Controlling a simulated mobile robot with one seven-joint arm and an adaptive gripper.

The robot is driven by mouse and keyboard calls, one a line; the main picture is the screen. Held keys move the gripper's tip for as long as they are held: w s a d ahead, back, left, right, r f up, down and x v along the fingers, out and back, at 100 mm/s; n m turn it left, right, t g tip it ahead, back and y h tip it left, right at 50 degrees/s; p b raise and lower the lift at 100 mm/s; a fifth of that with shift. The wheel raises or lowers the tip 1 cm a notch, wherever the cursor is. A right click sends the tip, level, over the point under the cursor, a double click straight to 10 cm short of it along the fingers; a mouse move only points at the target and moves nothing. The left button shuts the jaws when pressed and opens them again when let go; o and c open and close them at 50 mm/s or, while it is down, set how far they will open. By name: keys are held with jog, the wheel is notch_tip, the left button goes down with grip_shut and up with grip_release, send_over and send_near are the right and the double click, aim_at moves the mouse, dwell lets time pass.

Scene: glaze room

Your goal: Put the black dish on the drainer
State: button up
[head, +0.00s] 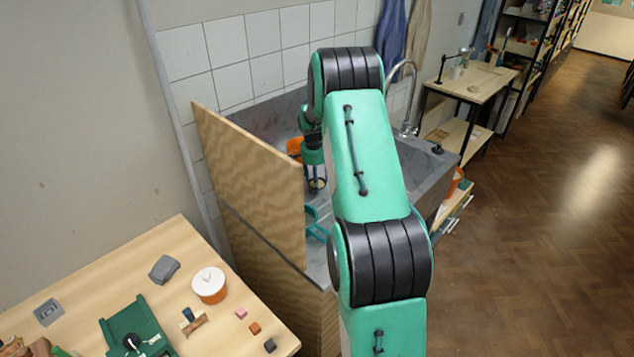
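I cannot pick out the black dish for sure in the head view. A teal wire-like frame (317,224), perhaps the drainer, shows in part on the grey counter, between the wooden panel and my arm. My arm reaches over the counter, with its wrist hanging down past the panel's right edge. The end toward my gripper (316,184) is small here and partly cut off by the panel and my arm. Its fingers cannot be made out, nor anything in them.
A tall wooden panel (250,185) stands between the near table (110,270) and the grey sink counter (440,165). A curved tap (412,90) rises behind my arm. An orange thing (295,146) is behind the panel. A lidded orange-and-white pot (209,286) and small blocks are on the table.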

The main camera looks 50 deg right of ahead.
jog(key=shift+f, duration=0.1)
jog(key=o, duration=1.2)
jog(key=shift+o, duration=0.2)
notch_tip(320, 180, up, 12)
jog(key=a+p, duration=0.1)
jog(key=p, duration=0.1)
jog(key=shift+s+a+p, duration=0.15)
jog(key=shift+a+p, duration=0.05)
jog(key=shift+p, duration=0.1)
